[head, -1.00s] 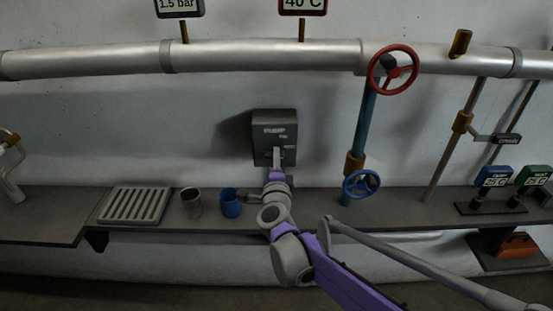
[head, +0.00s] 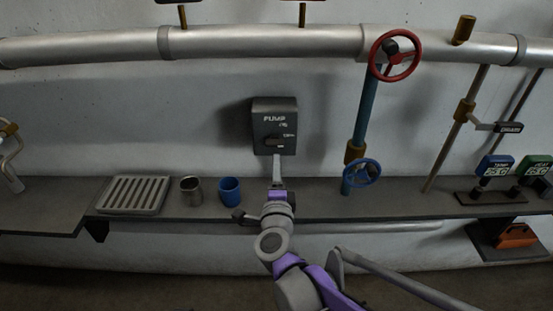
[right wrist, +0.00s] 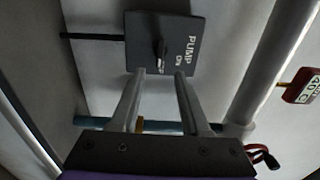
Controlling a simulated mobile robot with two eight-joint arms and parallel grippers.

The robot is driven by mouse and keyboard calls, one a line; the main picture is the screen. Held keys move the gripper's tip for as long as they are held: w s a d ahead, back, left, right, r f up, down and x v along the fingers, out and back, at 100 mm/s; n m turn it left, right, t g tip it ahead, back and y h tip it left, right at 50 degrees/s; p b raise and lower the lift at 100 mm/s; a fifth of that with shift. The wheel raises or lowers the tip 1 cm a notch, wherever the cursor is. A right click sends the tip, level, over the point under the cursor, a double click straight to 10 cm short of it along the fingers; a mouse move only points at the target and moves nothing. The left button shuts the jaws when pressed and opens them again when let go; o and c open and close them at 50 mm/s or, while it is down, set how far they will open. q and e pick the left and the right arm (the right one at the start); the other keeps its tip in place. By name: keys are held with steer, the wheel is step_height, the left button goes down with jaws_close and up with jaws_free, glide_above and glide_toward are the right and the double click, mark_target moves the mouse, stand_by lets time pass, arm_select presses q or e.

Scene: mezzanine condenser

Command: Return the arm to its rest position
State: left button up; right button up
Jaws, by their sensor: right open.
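My right arm, grey and purple, reaches up from the bottom of the head view. Its gripper (head: 278,170) is in front of the shelf, just below the dark pump switch box (head: 274,116) on the wall. In the right wrist view the two fingers (right wrist: 158,85) are apart with nothing between them. The pump box (right wrist: 163,42) is beyond their tips, with its knob and the words PUMP and ON showing. I see a gap between the fingers and the knob. My left gripper is not in view.
A grey shelf (head: 330,207) runs along the wall with a slotted tray (head: 134,195), a metal cup (head: 191,190) and a blue cup (head: 229,190). A red valve wheel (head: 394,55) and a blue valve wheel (head: 361,173) are to the right. An orange box (head: 515,236) sits lower right.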

steer(key=shift+s, duration=0.7)
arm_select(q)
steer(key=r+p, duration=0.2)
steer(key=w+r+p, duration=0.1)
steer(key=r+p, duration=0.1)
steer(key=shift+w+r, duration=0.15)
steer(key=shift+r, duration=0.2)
arm_select(e)
steer(key=s+d+f+n+g, duration=0.4)
steer(key=s+d+f+n, duration=0.1)
steer(key=s, duration=0.3)
steer(key=s+d+f+n+g, duration=0.4)
steer(key=s+d+n, duration=0.2)
steer(key=s, duration=0.3)
steer(key=s+d+f+n+g, duration=0.4)
steer(key=s+d+f+n, duration=0.1)
steer(key=s, duration=0.4)
steer(key=shift+d+f+n+g, duration=0.35)
steer(key=shift+d+n, duration=0.35)
steer(key=shift+n, duration=0.4)
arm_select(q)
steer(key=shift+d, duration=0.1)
arm_select(e)
steer(key=shift+s, duration=0.15)
